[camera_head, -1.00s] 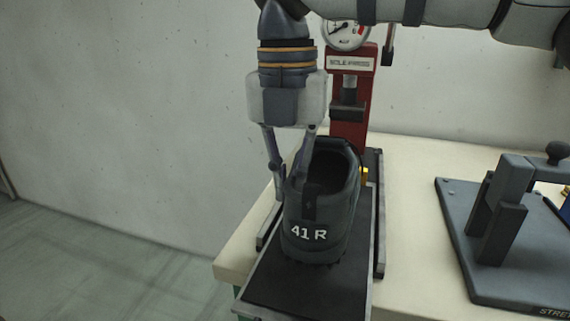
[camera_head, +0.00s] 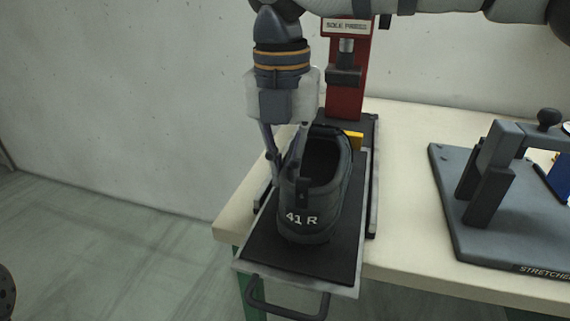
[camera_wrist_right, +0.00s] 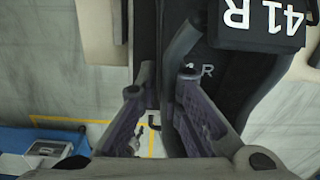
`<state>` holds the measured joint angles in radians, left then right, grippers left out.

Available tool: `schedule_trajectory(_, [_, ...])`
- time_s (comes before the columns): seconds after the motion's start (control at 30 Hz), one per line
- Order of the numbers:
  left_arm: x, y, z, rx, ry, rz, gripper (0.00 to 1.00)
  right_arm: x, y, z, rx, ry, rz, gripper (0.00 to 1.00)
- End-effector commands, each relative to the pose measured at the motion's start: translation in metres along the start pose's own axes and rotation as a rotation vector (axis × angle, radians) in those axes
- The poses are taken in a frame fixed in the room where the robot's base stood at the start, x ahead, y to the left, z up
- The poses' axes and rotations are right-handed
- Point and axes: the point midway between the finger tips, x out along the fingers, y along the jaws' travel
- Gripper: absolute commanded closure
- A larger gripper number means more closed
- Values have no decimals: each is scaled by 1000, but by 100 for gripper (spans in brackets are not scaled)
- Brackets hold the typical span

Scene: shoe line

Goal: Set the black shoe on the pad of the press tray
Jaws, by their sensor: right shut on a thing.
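The black shoe (camera_head: 315,202), marked "41 R" on its heel, is upright over the dark pad (camera_head: 262,250) of the press tray (camera_head: 340,290), heel toward me. I cannot tell whether its sole fully touches the pad. My right gripper (camera_head: 287,165) comes down from above and is shut on the left side wall of the shoe's collar, one finger outside and one inside. In the right wrist view the shoe (camera_wrist_right: 240,70) shows close up, with its collar edge between the fingers (camera_wrist_right: 165,75).
The red sole press (camera_head: 346,95) stands behind the tray, with a yellow part (camera_head: 353,140) near its base. The tray's handle (camera_head: 288,308) sticks out past the table's front edge. A grey stretcher (camera_head: 500,215) is on the right; bare tabletop (camera_head: 402,200) lies between.

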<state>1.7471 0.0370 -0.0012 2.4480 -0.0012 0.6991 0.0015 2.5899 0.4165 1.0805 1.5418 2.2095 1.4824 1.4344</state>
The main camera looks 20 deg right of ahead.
Motion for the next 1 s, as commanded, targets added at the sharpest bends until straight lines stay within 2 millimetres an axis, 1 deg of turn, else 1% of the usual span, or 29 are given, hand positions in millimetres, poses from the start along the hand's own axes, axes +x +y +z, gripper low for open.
schedule_trajectory(0.27, [-3, 0, -1, 0, 8, 0, 60, 4, 0, 0, 0, -3, 1, 100])
schedule_trajectory(0.3, [-3, 0, -1, 0, 8, 0, 60, 4, 0, 0, 0, -3, 1, 88])
schedule_trajectory(0.4, [-3, 0, -1, 0, 7, 0, 60, 5, 0, 0, 0, -2, 1, 69])
schedule_trajectory(0.7, [-2, 0, -1, 0, 7, 0, 60, 4, 0, 0, 0, 0, 1, 69])
schedule_trajectory(0.77, [-2, 0, -1, 0, 7, 0, 60, -3, 1, 0, 1, -1, 2, 69])
schedule_trajectory(0.83, [-2, 0, -1, 0, 7, 0, 60, -17, 1, 0, 3, -3, 4, 69])
schedule_trajectory(1.0, [-2, 0, -1, 0, 7, 0, 60, -65, 1, 0, 2, -4, 4, 69])
